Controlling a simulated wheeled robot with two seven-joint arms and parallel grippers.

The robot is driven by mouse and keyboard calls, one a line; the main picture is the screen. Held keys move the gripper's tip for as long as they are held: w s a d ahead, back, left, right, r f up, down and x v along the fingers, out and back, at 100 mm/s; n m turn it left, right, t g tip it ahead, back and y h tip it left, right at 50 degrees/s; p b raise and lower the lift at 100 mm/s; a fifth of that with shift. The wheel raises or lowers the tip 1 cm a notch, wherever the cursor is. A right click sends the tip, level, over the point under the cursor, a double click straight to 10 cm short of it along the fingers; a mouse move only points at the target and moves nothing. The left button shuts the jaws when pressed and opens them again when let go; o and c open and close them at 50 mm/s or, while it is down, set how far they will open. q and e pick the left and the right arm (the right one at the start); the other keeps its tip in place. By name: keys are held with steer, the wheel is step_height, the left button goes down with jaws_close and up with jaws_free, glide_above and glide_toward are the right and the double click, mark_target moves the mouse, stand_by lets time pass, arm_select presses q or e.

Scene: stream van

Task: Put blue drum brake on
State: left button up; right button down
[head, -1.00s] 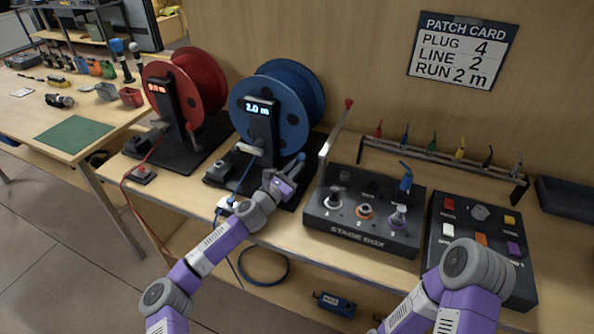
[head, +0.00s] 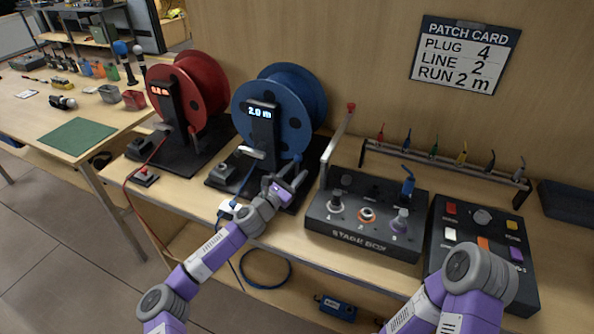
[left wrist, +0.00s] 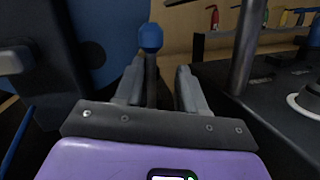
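The blue drum (head: 291,112) stands on a black base, its display (head: 262,112) reading 2.0 m. Its brake lever has a blue ball knob (head: 298,157), and this knob also shows in the left wrist view (left wrist: 150,37) on a dark upright stem. My left gripper (head: 289,180) is at the front right of the drum base. In the left wrist view my left gripper (left wrist: 160,85) is open, with the stem between its fingers, closer to the left one. A gap shows by the right finger. Contact on the left is unclear. My right gripper is out of view.
The stage box (head: 365,232) with a tall red-tipped lever (head: 351,106) stands close right of my left gripper. The red drum (head: 203,85) is to the left. A button panel (head: 480,240) and a plug rack (head: 440,163) are further right.

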arm_select(q)
steer(key=p+v, duration=0.1)
steer(key=v, duration=0.5)
steer(key=shift+s+a, duration=0.15)
steer(key=shift+s, duration=0.05)
